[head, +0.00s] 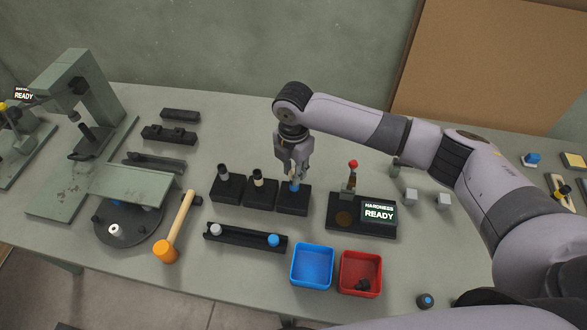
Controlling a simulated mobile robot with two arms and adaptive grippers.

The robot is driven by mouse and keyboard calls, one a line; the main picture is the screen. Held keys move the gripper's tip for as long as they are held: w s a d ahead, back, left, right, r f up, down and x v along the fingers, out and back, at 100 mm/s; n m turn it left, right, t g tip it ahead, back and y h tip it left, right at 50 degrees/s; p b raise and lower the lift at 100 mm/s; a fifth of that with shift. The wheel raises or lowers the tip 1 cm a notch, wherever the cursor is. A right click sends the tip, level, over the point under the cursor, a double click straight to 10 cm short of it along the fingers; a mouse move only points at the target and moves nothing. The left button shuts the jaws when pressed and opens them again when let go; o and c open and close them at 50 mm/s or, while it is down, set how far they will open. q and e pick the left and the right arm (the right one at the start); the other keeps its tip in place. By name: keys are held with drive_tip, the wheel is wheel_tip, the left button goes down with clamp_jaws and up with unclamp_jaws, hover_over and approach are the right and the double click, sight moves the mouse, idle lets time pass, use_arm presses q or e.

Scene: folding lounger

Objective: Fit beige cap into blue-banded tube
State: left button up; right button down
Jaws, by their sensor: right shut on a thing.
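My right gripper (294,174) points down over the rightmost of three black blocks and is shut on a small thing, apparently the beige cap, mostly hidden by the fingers. The blue-banded tube (293,187) stands upright in that block, directly under the fingertips. I cannot tell whether cap and tube touch. My left gripper is not in view.
A black rail (244,238) in front holds a grey cap (215,229) and a blue cap (273,240). A blue bin (312,284) and a red bin (347,262) stand near the front edge. A tester reading READY (379,212) stands to the right; an orange mallet (166,251) lies left.

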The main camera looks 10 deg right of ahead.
drive_tip(key=c, duration=1.3)
unclamp_jaws()
wheel_tip(320, 180, up, 12)
